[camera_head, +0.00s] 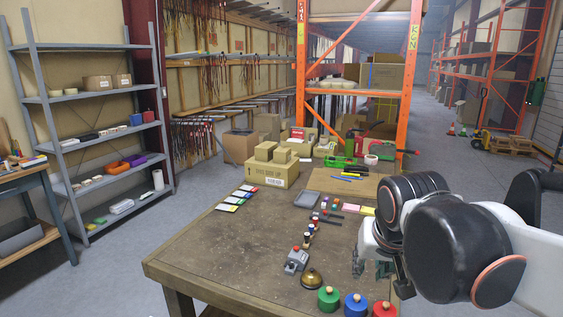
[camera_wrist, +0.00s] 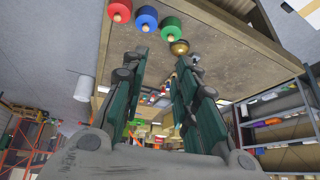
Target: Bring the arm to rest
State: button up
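My gripper (camera_head: 371,267) hangs over the right part of the wooden table (camera_head: 200,250), at the end of my arm on the right of the head view. In the wrist view my gripper (camera_wrist: 164,58) shows two dark green fingers standing apart with nothing held between them. The table top and small items show beyond the gap. My arm hides the table's right side in the head view.
Near the table's front edge are a brass bell (camera_head: 311,278), and green (camera_head: 328,299), blue (camera_head: 356,305) and red (camera_head: 384,310) round knobbed pieces. A grey device (camera_head: 296,260) stands behind the bell. Cardboard boxes (camera_head: 272,172) stand at the back. The table's left front is clear.

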jog(key=s+d+f+n+t, duration=0.1)
jog(key=s+f, duration=0.4)
jog(key=s, duration=0.7)
jog(key=shift+d+f+n, duration=0.3)
jog(key=shift+d+n, duration=0.3)
jog(key=shift+s+a, duration=0.1)
